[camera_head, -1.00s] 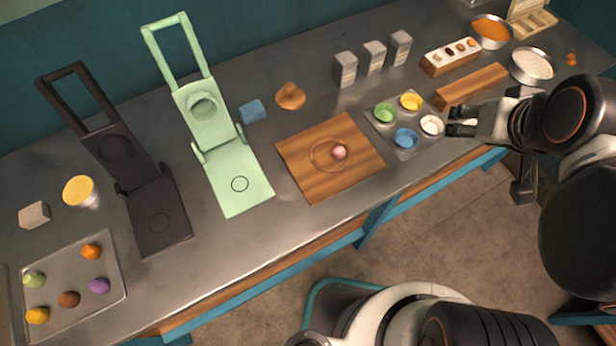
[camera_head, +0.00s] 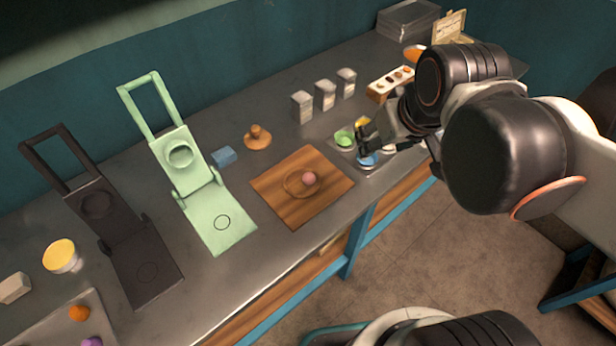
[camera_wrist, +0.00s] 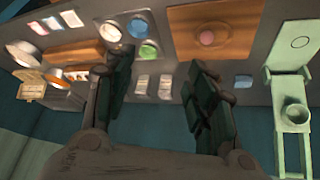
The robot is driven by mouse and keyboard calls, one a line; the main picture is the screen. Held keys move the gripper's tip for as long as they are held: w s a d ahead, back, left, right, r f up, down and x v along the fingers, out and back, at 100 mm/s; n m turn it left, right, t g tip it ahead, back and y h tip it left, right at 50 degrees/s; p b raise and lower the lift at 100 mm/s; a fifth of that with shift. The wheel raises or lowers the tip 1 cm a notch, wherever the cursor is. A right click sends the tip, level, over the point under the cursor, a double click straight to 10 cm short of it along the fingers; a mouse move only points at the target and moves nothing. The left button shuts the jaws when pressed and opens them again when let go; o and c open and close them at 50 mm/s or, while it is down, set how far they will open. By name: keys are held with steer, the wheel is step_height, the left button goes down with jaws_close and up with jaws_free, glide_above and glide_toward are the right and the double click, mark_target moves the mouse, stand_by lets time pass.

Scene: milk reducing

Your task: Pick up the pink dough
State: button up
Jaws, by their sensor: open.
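The pink dough (camera_head: 309,178) is a small ball on a square wooden board (camera_head: 281,207), inside a ring marked on it. In the wrist view the dough (camera_wrist: 207,38) lies on the board (camera_wrist: 240,18), beyond the fingers and a little right of centre. My gripper (camera_head: 365,140) is open and empty, to the right of the board and over the tray of small bowls. In the wrist view its two dark fingers (camera_wrist: 160,90) are spread wide apart. The dough is apart from the gripper and fully in view.
A pale green press (camera_head: 217,217) and a dark press (camera_head: 139,263) stand open at left. A wooden knob-like tool (camera_head: 257,138) and a blue block (camera_head: 224,157) are behind the board. Several grey boxes (camera_head: 325,96) stand farther back. The tray's bowls, including a green one (camera_head: 344,138), are partly hidden by my gripper.

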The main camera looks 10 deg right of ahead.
steer(key=w+a+f+n+g+p, duration=0.35)
steer(key=w+a, duration=0.25)
steer(key=w, duration=0.3)
steer(key=n+g+b, duration=0.2)
steer(key=n+b, duration=0.2)
glide_above(309, 175)
steer(key=f, duration=0.8)
steer(key=a+f, duration=0.1)
steer(key=f, duration=0.3)
steer(key=shift+w+f, duration=0.4)
steer(key=f, duration=0.1)
steer(key=f+b, duration=0.1)
steer(key=f, duration=0.1)
steer(key=d+f+b, duration=0.1)
steer(key=shift+s+f, duration=0.4)
steer(key=shift+f, duration=0.4)
steer(key=shift+r, duration=0.1)
steer(key=c, duration=1)
